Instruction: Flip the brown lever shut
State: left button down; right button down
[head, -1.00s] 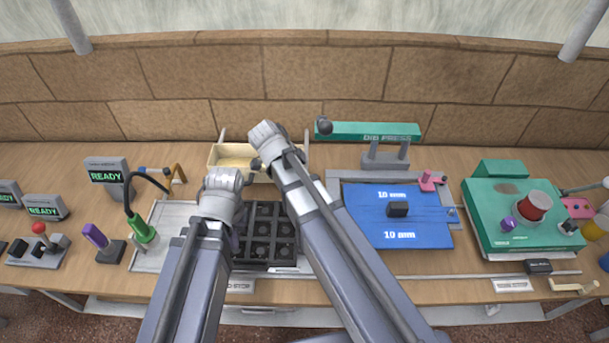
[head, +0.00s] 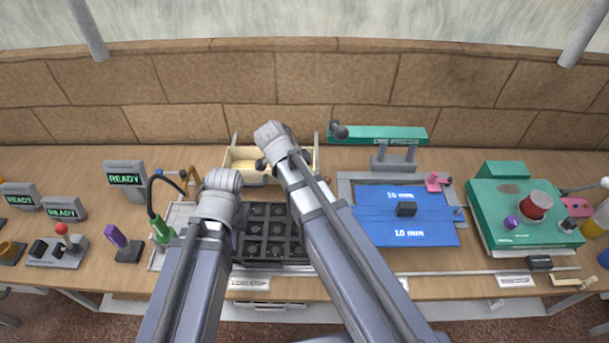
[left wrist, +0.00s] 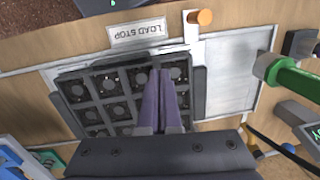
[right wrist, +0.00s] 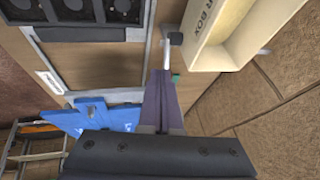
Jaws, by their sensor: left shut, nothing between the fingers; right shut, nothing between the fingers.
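A lever with a brown-orange knob (left wrist: 201,17) on a pale metal bar shows at the top of the left wrist view, beside the LOAD STOP label (left wrist: 137,33). In the head view my left arm seems to cover it. My left gripper (left wrist: 165,73) is shut and empty above the black socket tray (left wrist: 103,95), apart from the lever. My right gripper (right wrist: 158,75) is shut and empty, close to the pale wooden box (right wrist: 208,50) and a thin metal rod; contact cannot be told. In the head view its fingers are hidden by my arm.
A green tool (head: 162,229) with a black cable and a purple-handled tool (head: 117,237) stand to the left. A blue board (head: 400,229) and a green machine (head: 500,226) are to the right. A brick wall runs behind the table.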

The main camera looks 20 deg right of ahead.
jog(key=p+v, duration=0.8)
jog(key=v, duration=0.2)
jog(key=shift+f, duration=0.1)
jog(key=shift+a, duration=0.2)
